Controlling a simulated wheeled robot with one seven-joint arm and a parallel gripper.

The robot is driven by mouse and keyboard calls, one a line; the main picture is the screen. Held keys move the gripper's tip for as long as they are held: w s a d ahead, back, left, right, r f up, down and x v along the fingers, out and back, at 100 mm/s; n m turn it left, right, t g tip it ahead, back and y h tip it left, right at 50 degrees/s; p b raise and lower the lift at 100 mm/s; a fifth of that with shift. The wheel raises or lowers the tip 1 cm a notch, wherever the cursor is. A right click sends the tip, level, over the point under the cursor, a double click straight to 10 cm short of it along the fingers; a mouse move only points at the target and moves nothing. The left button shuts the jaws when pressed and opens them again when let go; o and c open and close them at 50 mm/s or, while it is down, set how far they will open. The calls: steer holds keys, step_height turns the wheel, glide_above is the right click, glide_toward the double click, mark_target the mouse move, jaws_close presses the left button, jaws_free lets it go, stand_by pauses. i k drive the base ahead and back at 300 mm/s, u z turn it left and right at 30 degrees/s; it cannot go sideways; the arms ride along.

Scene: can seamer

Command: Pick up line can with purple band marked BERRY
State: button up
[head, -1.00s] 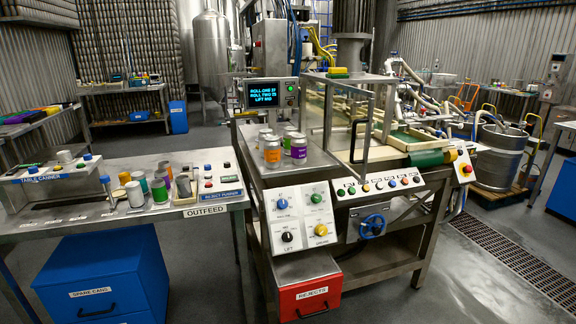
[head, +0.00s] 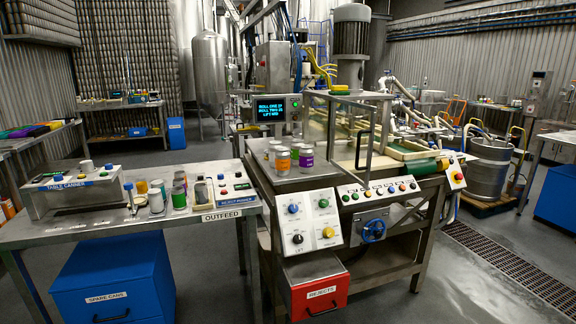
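The can with the purple band (head: 306,159) stands upright on the metal top of the seamer at its near right corner. A can with an orange band (head: 282,160) stands just left of it, and other cans (head: 271,150) stand close behind. The lettering on the bands is too small to read. My gripper is not in view.
An outfeed table (head: 228,215) at left holds several cans (head: 179,197), a table canner (head: 72,190) and a reject pusher box (head: 238,198). A control panel (head: 308,222) and red rejects drawer (head: 318,290) face forward. A guard frame (head: 366,140) stands right of the cans.

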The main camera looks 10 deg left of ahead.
mark_target(306, 152)
steer(key=u, duration=0.05)
steer(key=i, duration=1)
steer(key=z, duration=0.05)
